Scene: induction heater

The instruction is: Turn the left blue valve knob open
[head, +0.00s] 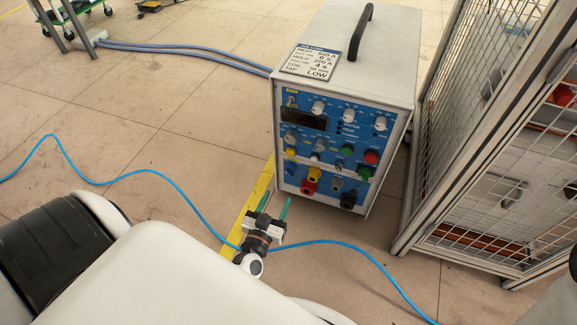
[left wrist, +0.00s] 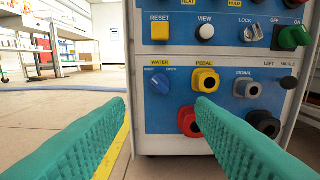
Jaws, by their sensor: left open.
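The blue valve knob (left wrist: 159,83) sits on the lower left of the heater's blue panel, under a yellow "WATER" label. In the head view the knob (head: 291,168) is small, near the panel's left edge. My left gripper (head: 275,205) is open and empty, in front of and below the panel. In the left wrist view its green fingers (left wrist: 160,108) stand wide apart, with the knob seen between and slightly above their tips. The fingers appear short of the panel, not touching the knob. My right gripper is not in view.
The white heater cabinet (head: 335,60) stands on the tiled floor. A yellow connector (left wrist: 206,80) and a red connector (left wrist: 188,121) project right of the knob. A mesh cage (head: 490,130) stands close on the right. A blue cable (head: 330,242) crosses the floor.

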